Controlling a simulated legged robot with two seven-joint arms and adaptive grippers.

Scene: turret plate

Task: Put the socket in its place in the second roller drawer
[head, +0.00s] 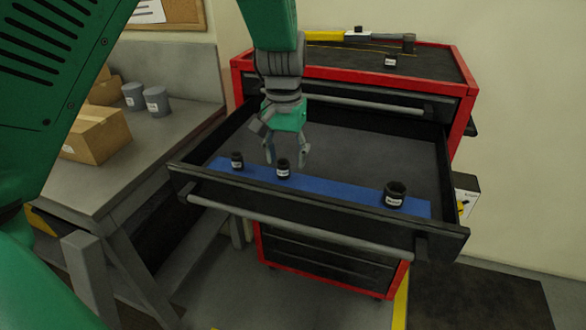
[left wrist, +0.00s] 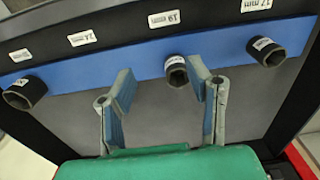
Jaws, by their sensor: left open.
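The second drawer (head: 318,222) of the red and black roller cabinet is pulled open. Three dark sockets stand upright on its blue strip (head: 335,190): a small one (head: 237,161) at left, one in the middle (head: 283,168) and a larger one (head: 395,195) at right. The strip is bare between the middle and right sockets. My left gripper (head: 287,158) hangs open and empty over the drawer, close to the middle socket. In the left wrist view, the middle socket (left wrist: 176,72) shows just beyond its fingers.
A yellow-handled hammer (head: 345,36) lies on the cabinet top. White size labels, including one reading 19 mm (left wrist: 164,19), line the drawer's edge. A workbench (head: 170,140) at left holds cardboard boxes (head: 96,137) and two grey cylinders (head: 156,101).

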